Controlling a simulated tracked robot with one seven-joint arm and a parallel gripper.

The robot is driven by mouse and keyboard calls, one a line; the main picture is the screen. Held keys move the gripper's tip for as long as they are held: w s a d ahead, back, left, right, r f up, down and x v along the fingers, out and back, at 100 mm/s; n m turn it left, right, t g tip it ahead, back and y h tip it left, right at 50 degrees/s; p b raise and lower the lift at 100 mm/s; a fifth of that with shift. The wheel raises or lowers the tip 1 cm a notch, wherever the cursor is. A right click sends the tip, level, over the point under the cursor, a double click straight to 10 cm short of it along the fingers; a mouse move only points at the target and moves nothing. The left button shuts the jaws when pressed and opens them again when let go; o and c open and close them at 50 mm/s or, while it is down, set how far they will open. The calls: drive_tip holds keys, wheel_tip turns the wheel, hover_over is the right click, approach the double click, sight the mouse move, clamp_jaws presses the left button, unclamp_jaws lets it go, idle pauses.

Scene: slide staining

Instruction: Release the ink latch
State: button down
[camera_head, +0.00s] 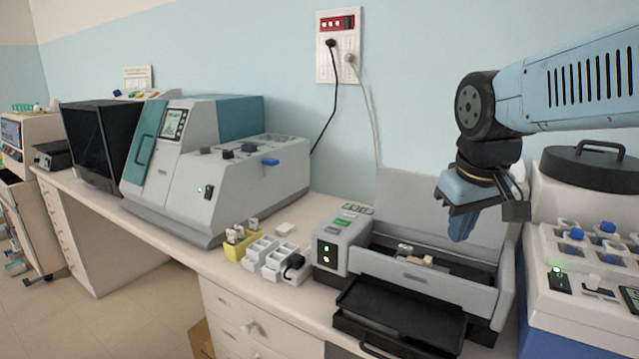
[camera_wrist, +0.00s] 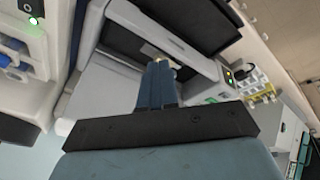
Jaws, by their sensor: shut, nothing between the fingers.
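The open grey printer-like machine (camera_head: 430,282) stands on the bench with its lid raised. A small beige and metallic part (camera_head: 415,256) sits in its dark inner bay; I cannot tell for sure whether it is the ink latch. My gripper (camera_head: 461,232) is shut and empty, pointing down above the right side of the bay, apart from the part. In the wrist view my gripper (camera_wrist: 159,68) shows its blue fingers together, with the machine (camera_wrist: 190,52) beyond them. A beige bit (camera_wrist: 183,60) shows just past the fingertips, partly hidden by them.
A black tray (camera_head: 402,316) juts out at the machine's front. The raised lid (camera_head: 410,205) stands behind the bay. A white device with blue-capped bottles (camera_head: 577,234) is close on the right. Small slide racks (camera_head: 262,250) and a large grey-teal machine (camera_head: 215,165) are left.

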drive_tip(key=s+f+m+t, duration=0.1)
drive_tip(key=s+m+t, duration=0.1)
drive_tip(key=s+m, duration=0.15)
drive_tip(key=n+g+h, duration=0.3)
drive_tip(key=n+g, duration=0.5)
drive_tip(key=n, duration=0.4)
hover_over(420, 262)
drive_tip(key=w+a, duration=0.5)
drive_tip(key=a, duration=0.3)
wheel_tip(420, 262, down, 3)
drive_tip(key=x, duration=0.9)
drive_tip(key=shift+d+r, duration=0.15)
drive_tip(key=shift+d, duration=0.05)
drive_tip(key=d, duration=0.1)
drive_tip(key=s+d, duration=0.1)
drive_tip(key=shift+s+d, duration=0.3)
drive_tip(key=shift+s, duration=0.05)
drive_tip(key=shift+s+d, duration=0.25)
drive_tip(key=shift+d, duration=0.15)
